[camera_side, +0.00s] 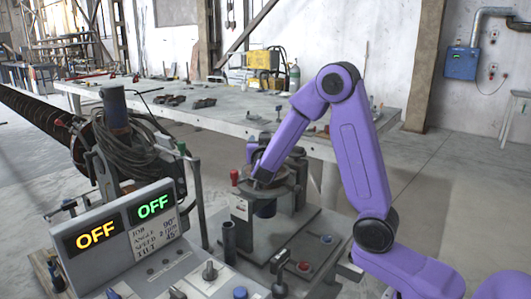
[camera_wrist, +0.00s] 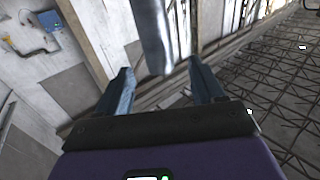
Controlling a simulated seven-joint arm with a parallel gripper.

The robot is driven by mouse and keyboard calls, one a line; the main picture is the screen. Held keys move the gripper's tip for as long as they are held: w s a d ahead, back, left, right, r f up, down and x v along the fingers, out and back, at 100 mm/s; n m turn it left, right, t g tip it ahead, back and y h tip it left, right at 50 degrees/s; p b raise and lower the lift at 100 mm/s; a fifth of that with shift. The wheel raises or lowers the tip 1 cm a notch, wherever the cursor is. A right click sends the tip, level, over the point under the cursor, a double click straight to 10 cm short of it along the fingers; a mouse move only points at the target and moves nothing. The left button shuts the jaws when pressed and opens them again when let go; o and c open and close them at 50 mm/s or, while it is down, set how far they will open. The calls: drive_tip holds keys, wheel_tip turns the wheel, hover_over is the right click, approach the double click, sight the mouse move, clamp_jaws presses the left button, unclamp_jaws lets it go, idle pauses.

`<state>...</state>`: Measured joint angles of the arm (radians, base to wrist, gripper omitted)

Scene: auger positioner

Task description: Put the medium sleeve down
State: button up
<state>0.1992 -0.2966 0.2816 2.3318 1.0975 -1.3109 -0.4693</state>
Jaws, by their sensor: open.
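My gripper (camera_wrist: 160,68) shows in the wrist view with its two fingers spread apart. A grey metallic cylinder (camera_wrist: 152,32), which may be the medium sleeve, stands out from the top edge, with its near end in the gap between the fingertips. A gap shows on both sides of it, so the fingers appear not to touch it. In the side view my gripper is at the round positioner table (camera_side: 285,181); its fingers are too small and hidden to make out. A dark upright tube (camera_side: 229,241) stands in front of the positioner, and I cannot tell which sleeve it is.
A control panel (camera_side: 125,236) with two OFF displays stands front left. Cables (camera_side: 130,145) hang over equipment behind it. Red and blue buttons (camera_side: 303,266) sit near the positioner base. A long grey workbench (camera_side: 225,112) stands behind, and a long auger (camera_side: 35,108) lies at left.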

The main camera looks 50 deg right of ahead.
drive_tip(key=x, duration=0.7)
clamp_jaws()
